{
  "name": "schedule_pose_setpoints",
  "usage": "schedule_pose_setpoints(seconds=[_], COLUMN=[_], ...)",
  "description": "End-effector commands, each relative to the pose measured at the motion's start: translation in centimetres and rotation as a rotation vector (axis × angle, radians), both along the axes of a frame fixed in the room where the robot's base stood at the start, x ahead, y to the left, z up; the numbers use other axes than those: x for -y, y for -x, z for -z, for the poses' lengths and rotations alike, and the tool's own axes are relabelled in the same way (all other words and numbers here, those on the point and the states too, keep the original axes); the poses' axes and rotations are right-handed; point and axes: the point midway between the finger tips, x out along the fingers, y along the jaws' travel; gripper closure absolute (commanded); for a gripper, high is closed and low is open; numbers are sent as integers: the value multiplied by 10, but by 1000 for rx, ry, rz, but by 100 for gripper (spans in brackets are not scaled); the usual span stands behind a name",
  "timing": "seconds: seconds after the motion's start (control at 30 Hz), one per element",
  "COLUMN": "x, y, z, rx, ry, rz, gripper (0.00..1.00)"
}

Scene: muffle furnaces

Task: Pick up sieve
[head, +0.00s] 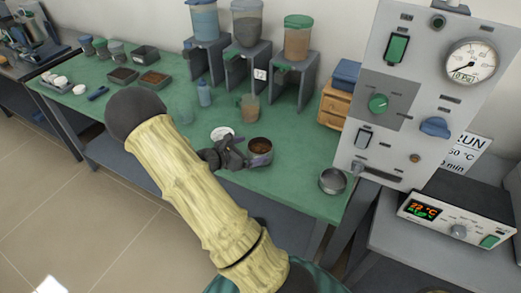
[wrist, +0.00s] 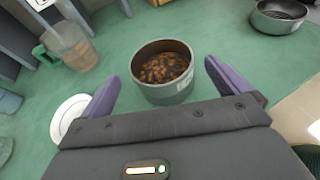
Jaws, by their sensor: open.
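A round grey metal container (head: 260,147) filled with brown pieces stands upright on the green table, with a pale label on its side in the wrist view (wrist: 176,98). A second, shallower round metal pan (head: 333,181), dark inside, stands near the table's right edge and also shows at the wrist view's top right (wrist: 281,22). I cannot tell for certain which is the sieve. My gripper (head: 240,153) is open and empty, just left of the filled container in the head view. In the wrist view, the container sits ahead between the spread fingers, with no clear contact.
A white dish (head: 222,133) lies beside my gripper. A clear jug (head: 249,107) and bottle (head: 204,93) stand behind, before the dispensers (head: 248,60). A wooden drawer box (head: 334,104) and a gauge panel (head: 407,130) are at right. The table's front edge is close.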

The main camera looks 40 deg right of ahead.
Motion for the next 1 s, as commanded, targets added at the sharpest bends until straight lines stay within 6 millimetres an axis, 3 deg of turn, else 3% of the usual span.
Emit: schedule_pose_setpoints(seconds=[0.4,0.97,1.0], x=[46,48,48], y=[1,0,0], z=[17,18,18], rx=[-2,0,0], ry=[0,0,0], rz=[2,0,0], gripper=[0,0,6])
